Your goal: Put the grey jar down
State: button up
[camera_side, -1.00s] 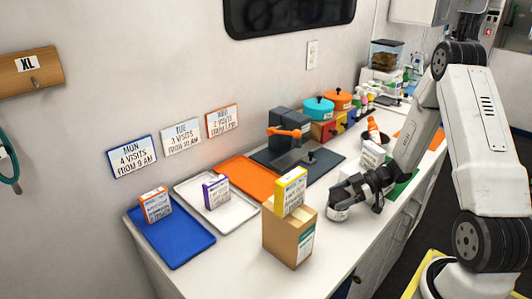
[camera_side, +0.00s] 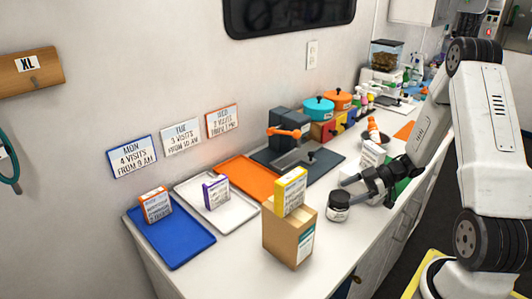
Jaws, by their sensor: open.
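The grey jar (camera_side: 338,207), with a dark lid and a pale label, stands upright on the white counter (camera_side: 330,262), to the right of a cardboard box. My gripper (camera_side: 352,187) is open and empty, just above and to the right of the jar. It appears apart from the jar.
The cardboard box (camera_side: 288,238) carries a yellow box (camera_side: 291,192). Blue (camera_side: 172,243), white (camera_side: 235,216) and orange (camera_side: 246,172) trays line the wall side. A white container (camera_side: 372,154) stands behind my gripper.

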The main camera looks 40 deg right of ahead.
aim_at(341, 196)
jog(key=shift+v, duration=1.9)
jog(key=shift+a, duration=0.15)
jog(key=shift+x, duration=3.5)
jog(key=shift+w+f, duration=0.15)
jog(key=shift+f, duration=0.1)
jog(key=shift+r, duration=0.1)
